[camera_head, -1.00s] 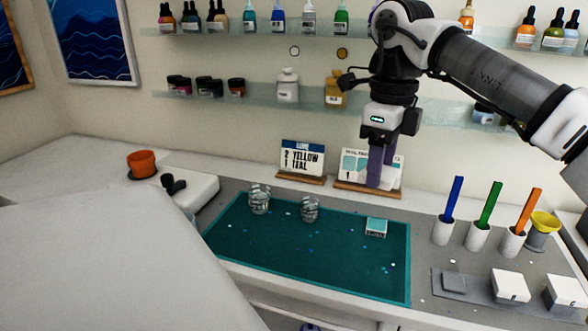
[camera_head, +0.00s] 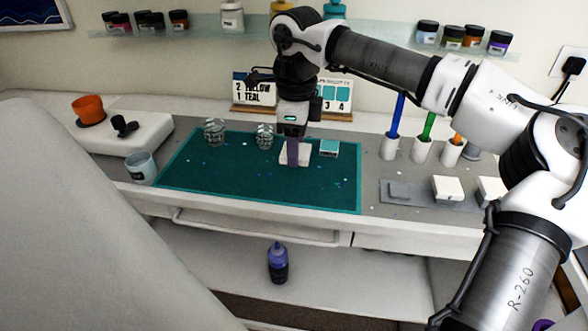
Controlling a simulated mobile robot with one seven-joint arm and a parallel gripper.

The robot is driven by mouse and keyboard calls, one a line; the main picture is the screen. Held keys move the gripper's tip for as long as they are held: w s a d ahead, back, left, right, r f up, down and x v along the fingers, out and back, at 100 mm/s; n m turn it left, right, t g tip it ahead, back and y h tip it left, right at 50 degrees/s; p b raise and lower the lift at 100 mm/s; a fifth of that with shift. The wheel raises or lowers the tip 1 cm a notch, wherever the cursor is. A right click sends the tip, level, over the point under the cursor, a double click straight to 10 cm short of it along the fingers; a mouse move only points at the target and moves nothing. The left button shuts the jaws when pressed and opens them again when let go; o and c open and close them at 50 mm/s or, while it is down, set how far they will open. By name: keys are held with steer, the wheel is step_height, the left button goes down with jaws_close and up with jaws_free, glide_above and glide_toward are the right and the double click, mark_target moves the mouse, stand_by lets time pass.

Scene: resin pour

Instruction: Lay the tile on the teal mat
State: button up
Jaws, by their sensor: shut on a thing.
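The teal mat (camera_head: 230,186) lies on the worktop in the middle of the view. My gripper (camera_head: 294,152) points down over the mat's upper right part.
Two clear glasses (camera_head: 214,132) (camera_head: 265,136) stand at the mat's back left. A cup (camera_head: 140,168) stands by its left edge. Holders with coloured sticks (camera_head: 389,146) and a grey tray (camera_head: 427,199) with pale squares (camera_head: 448,187) are to the right.

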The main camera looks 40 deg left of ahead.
mark_target(296, 186)
steer(key=shift+f+p, duration=0.35)
steer(key=shift+f, duration=3.65)
steer(key=shift+f, duration=0.25)
steer(key=o, duration=1)
steer(key=shift+r, duration=0.1)
steer(key=shift+c, duration=0.2)
step_height(296, 186, up, 12)
steer(key=shift+r+b, duration=0.2)
steer(key=shift+b, duration=0.3)
